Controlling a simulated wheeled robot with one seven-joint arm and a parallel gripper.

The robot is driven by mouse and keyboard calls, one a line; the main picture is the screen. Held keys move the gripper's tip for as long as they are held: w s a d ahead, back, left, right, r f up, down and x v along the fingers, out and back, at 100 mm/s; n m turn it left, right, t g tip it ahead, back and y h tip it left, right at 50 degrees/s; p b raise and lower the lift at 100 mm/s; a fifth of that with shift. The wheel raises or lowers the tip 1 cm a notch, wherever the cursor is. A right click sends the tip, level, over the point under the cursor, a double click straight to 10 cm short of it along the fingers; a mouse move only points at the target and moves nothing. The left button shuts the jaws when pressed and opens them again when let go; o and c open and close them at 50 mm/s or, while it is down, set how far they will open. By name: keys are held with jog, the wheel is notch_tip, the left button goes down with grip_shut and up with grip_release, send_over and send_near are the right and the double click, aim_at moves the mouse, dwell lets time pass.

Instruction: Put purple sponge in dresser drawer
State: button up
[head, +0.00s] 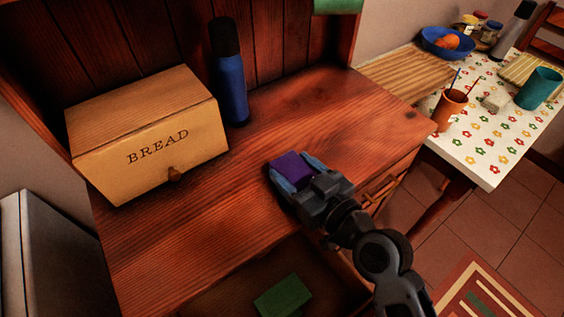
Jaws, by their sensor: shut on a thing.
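The purple sponge (290,169) is between the blue fingers of my gripper (292,171), above or on the wooden top of the dresser (235,200). I cannot tell whether the sponge touches the top. My gripper is shut on it. An open dresser drawer (215,292) shows at the bottom of the head view, below the front edge of the top. A green block-like thing (284,296) lies inside it. My arm hides the right part of the drawer.
A bread box (150,130) and a blue bottle (230,85) stand at the back of the dresser top. A table (490,140) with a flowered cloth, cups and a blue bowl (447,42) is at the right. The top's front left is clear.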

aim_at(283, 168)
jog(key=w+a+f, duration=0.2)
jog(key=w, duration=0.1)
jog(key=shift+w+a+f, duration=0.1)
jog(key=shift+f, duration=0.15)
jog(key=shift+w+a+f, duration=0.1)
jog(key=shift+w+f, duration=0.05)
jog(key=shift+f, duration=0.05)
jog(key=shift+f, duration=0.2)
jog(key=o, duration=1.1)
jog(key=shift+r, duration=0.1)
